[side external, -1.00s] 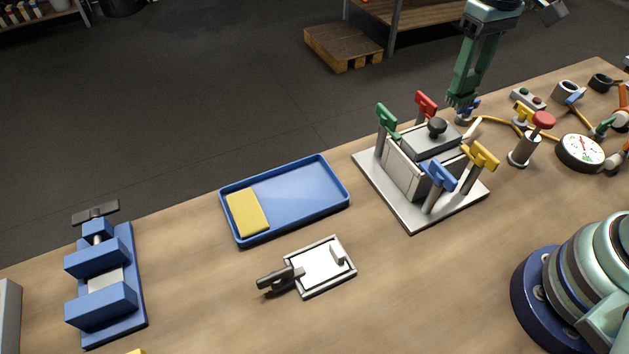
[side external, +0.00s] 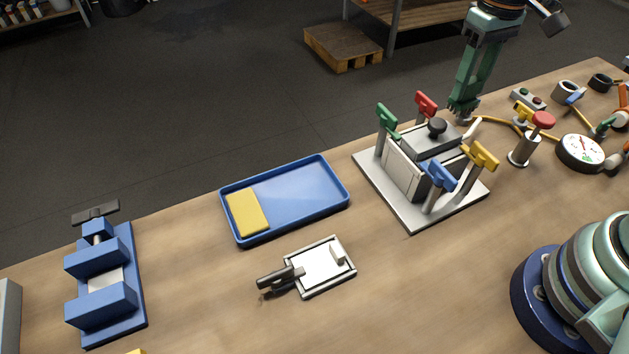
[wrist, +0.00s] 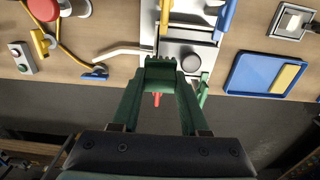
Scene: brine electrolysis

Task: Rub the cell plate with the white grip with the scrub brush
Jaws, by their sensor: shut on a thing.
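A framed white plate (side external: 318,262) lies flat on the bench, with a white upright block, likely its grip, on its right part and a dark clamp-like handle at its left. It also shows at the upper right of the wrist view (wrist: 290,20). My gripper (side external: 463,108) is low behind the cell block, far to the right of that plate. In the wrist view my gripper (wrist: 160,68) has its green fingers drawn together at the tips. What it holds cannot be made out there. I cannot clearly pick out the scrub brush.
The cell block (side external: 424,165) with coloured clamps stands between my gripper and the plate. A blue tray (side external: 300,195) with a yellow pad (side external: 248,212) lies behind the plate. A blue vise (side external: 104,280) is at left. A gauge (side external: 581,152) and red-knobbed post (side external: 541,122) stand right.

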